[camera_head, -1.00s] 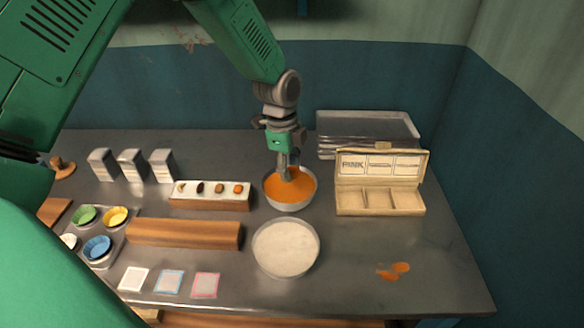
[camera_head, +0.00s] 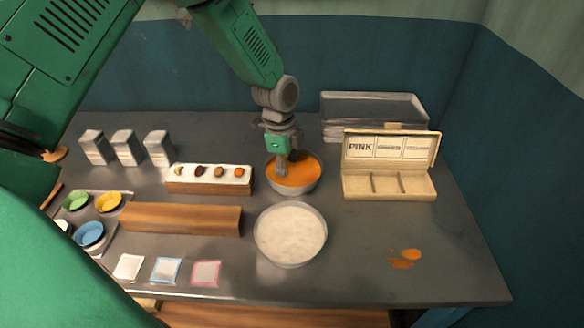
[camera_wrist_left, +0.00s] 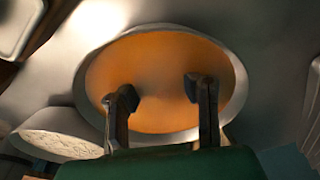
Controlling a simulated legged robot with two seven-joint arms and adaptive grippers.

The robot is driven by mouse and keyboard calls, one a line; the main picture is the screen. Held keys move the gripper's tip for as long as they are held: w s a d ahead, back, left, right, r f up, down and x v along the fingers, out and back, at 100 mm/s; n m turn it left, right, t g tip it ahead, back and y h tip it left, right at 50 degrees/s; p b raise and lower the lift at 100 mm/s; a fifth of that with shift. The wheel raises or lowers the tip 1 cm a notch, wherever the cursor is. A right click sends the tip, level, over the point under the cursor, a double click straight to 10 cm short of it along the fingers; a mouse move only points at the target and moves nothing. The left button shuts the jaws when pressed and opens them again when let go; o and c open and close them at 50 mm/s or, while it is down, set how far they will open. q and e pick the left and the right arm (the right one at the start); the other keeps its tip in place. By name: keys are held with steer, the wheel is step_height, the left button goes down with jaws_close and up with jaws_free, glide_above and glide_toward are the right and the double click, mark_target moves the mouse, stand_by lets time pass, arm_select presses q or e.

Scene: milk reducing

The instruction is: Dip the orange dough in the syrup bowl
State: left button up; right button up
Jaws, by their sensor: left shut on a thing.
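The syrup bowl (camera_head: 296,191) is a metal bowl of orange syrup near the middle of the table. My left gripper (camera_head: 286,172) points down into it, with its fingertips at the left part of the syrup in the head view. In the left wrist view the two fingers (camera_wrist_left: 158,92) stand apart over the orange inside of the bowl (camera_wrist_left: 240,80). The left gripper is shut on the orange dough, but the dough's outline cannot be told from the syrup. My right gripper is not in view.
A bowl of white powder (camera_head: 290,234) stands just in front. A board with several small pieces (camera_head: 209,186) lies left, near a wooden block (camera_head: 182,219). An open PINK box (camera_head: 390,187) and stacked trays (camera_head: 374,107) stand right. Orange spots (camera_head: 405,258) mark the front right.

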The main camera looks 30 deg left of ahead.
arm_select(q)
steer(key=shift+a, duration=0.15)
steer(key=shift+d+r, duration=0.1)
steer(key=shift+d, duration=0.85)
steer(key=shift+a+f, duration=0.3)
steer(key=shift+a, duration=0.55)
steer(key=shift+d+r, duration=0.2)
steer(key=shift+d, duration=0.45)
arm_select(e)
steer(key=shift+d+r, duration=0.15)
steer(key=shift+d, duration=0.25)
arm_select(q)
steer(key=shift+a+p, duration=0.1)
steer(key=shift+p, duration=0.2)
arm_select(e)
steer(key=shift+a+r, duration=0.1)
arm_select(q)
steer(key=shift+a+f, duration=0.1)
steer(key=shift+a, duration=0.3)
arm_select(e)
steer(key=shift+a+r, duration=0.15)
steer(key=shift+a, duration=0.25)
arm_select(q)
steer(key=shift+d, duration=0.1)
